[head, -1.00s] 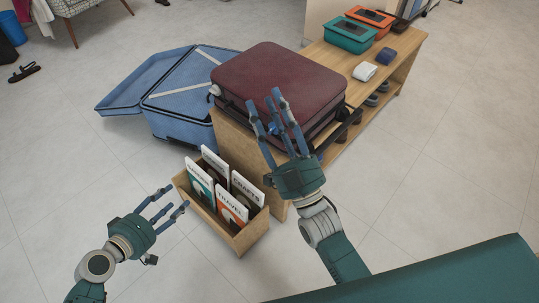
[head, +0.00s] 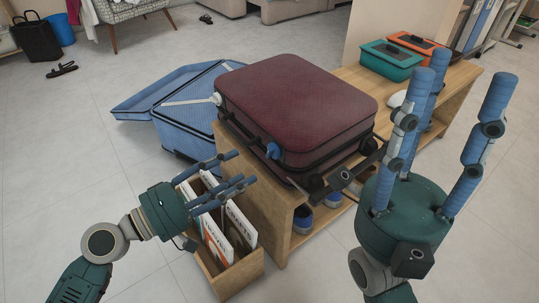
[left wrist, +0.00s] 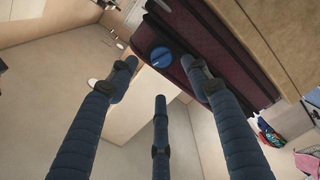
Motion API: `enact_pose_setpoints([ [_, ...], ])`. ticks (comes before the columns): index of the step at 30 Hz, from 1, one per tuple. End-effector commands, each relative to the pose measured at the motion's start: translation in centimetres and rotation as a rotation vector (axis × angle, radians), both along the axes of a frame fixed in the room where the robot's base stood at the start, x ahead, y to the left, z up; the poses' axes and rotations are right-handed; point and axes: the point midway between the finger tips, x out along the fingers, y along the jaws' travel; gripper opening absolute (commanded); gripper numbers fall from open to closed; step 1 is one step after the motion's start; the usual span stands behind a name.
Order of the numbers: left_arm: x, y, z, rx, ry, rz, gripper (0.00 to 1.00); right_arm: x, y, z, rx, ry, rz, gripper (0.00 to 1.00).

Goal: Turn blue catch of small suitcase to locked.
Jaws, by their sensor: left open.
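The small suitcase (head: 297,105) is maroon and lies shut on a wooden bench. Its blue catch (head: 272,151) is on the dark front edge facing me; whether it is turned to locked is too small to tell. My left gripper (head: 238,180) is open and empty, below and left of the blue catch, apart from it. In the left wrist view the blue catch (left wrist: 160,57) shows as a round knob beyond the spread fingers, near the right fingertip. My right gripper (head: 455,90) is open and empty, fingers pointing up, right of the suitcase.
A wooden box of folders (head: 235,278) stands under my left gripper. An open blue suitcase (head: 180,125) lies behind left. The wooden bench (head: 455,95) extends back right, with teal (head: 391,62) and orange (head: 413,42) boxes on it.

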Motion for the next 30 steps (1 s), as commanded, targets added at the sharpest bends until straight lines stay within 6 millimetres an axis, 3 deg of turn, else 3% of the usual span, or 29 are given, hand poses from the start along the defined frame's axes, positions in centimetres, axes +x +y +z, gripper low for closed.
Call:
enact_pose_setpoints([
  [6, 2.7, -3.5, 0.2, -0.004, -0.003, 0.001, 0.49, 0.0, 0.0, -0.1, 0.000, 0.010, 0.000, 0.40],
  [12, 4.3, -5.7, 0.1, -0.003, -0.001, 0.001, 0.49, 0.1, 0.0, -0.2, 0.000, 0.010, 0.000, 0.40],
  [25, 4.8, -6.6, 0.0, 0.000, 0.000, 0.001, 0.49, 0.1, 0.0, -0.2, -0.001, 0.010, 0.001, 0.40],
  [30, 4.8, -6.5, -0.1, 0.001, 0.001, 0.002, 0.15, 0.1, 0.0, -0.2, -0.001, 0.010, 0.001, 0.40],
])
